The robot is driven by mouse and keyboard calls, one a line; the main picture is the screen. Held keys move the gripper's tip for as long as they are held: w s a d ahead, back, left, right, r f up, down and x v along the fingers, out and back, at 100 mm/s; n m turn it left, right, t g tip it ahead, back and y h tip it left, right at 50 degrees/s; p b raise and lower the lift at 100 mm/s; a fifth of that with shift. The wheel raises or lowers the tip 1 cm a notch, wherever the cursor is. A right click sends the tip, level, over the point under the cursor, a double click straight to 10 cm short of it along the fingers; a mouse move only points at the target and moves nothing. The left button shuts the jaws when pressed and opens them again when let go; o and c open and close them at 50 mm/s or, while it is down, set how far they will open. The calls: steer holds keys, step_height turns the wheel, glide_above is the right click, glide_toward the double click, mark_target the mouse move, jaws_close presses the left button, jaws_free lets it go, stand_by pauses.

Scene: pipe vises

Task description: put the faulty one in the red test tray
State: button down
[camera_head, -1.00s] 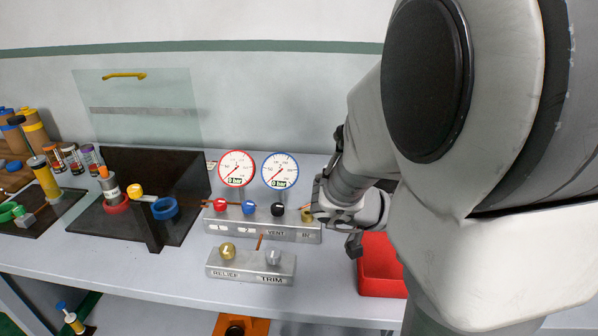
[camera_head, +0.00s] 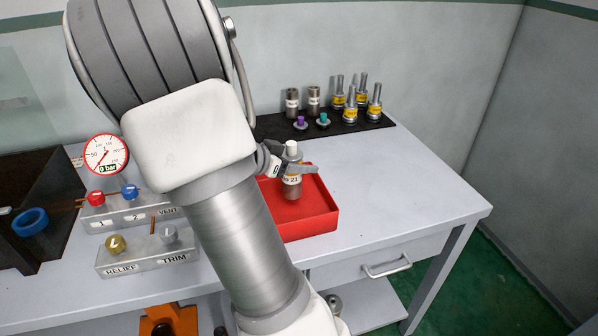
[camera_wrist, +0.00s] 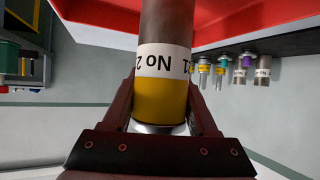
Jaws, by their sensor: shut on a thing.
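A brown-grey cylinder (camera_head: 291,188) with a white number label, seemingly "No 21", is upright in my gripper (camera_head: 298,168). In the wrist view the cylinder (camera_wrist: 163,100) shows a yellow band and a metal end between the two dark fingers (camera_wrist: 165,118). My gripper is shut on it near its top. The red test tray (camera_head: 325,222) is directly below and around the cylinder's lower end; it also shows in the wrist view (camera_wrist: 240,18). I cannot tell whether the cylinder touches the tray floor. My arm hides the tray's left part.
A black mat (camera_head: 378,124) behind the tray holds several yellow-labelled cylinders (camera_head: 350,110), two brown cylinders (camera_head: 313,101) and small purple and teal parts. A gauge (camera_head: 105,154) and valve blocks stand left. The bench right of the tray (camera_head: 420,185) is clear.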

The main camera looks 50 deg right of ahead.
steer(key=shift+f, duration=0.75)
steer(key=shift+f, duration=0.2)
steer(key=shift+c, duration=0.9)
jaws_free()
